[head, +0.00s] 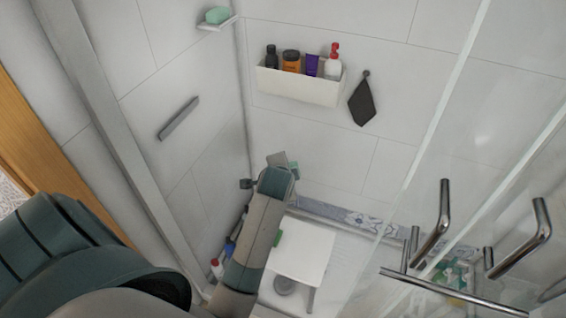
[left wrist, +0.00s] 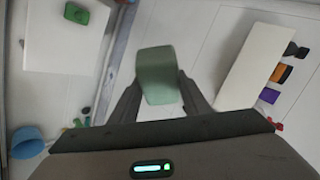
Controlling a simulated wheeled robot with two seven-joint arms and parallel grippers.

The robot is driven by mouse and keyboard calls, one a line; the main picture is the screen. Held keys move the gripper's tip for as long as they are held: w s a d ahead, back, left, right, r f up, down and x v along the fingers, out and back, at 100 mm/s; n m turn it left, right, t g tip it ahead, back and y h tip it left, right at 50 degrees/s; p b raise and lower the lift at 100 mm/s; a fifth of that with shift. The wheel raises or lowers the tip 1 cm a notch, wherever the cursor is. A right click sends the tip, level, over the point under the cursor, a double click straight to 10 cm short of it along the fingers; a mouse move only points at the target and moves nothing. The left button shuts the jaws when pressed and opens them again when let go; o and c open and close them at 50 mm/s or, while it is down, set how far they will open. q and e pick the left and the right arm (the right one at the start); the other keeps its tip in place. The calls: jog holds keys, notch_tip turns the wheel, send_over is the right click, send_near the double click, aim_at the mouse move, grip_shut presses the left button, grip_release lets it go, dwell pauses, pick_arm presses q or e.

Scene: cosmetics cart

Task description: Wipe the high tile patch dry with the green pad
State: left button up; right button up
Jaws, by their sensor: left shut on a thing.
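My left gripper (head: 277,160) is at the end of the arm reaching toward the back tiled wall, below the white wall caddy. It is shut on the green pad (left wrist: 157,75), which sits between both fingers in the left wrist view. In the head view only a small part of the pad (head: 293,168) shows beside the gripper. The tiled wall (head: 325,145) is pale grey with thin joints. I cannot make out a distinct wet patch on it. My right gripper is not in view.
The white caddy (head: 300,84) holds several bottles, with a dark cloth (head: 362,102) hanging beside it. A grey bar (head: 178,118) is on the left wall, a soap shelf (head: 218,24) above. A white stool (head: 302,250) stands below. Glass with metal handles (head: 437,225) is at right.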

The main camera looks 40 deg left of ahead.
pick_arm(q)
jog(key=d+f+m+g+h+b, duration=0.2)
jog(key=d+f, duration=0.4)
jog(key=f, duration=0.6)
jog(key=d+f+m+g+h+b, duration=0.2)
jog(key=d+f+b, duration=0.4)
jog(key=f, duration=0.6)
jog(key=d+f+m+g+h+b, duration=0.2)
jog(key=d+f, duration=0.5)
jog(key=f, duration=0.4)
jog(key=shift+f+m+g+h+b, duration=0.4)
jog(key=shift+g+h+b, duration=0.4)
jog(key=shift+h+b, duration=0.75)
jog(key=shift+s, duration=0.1)
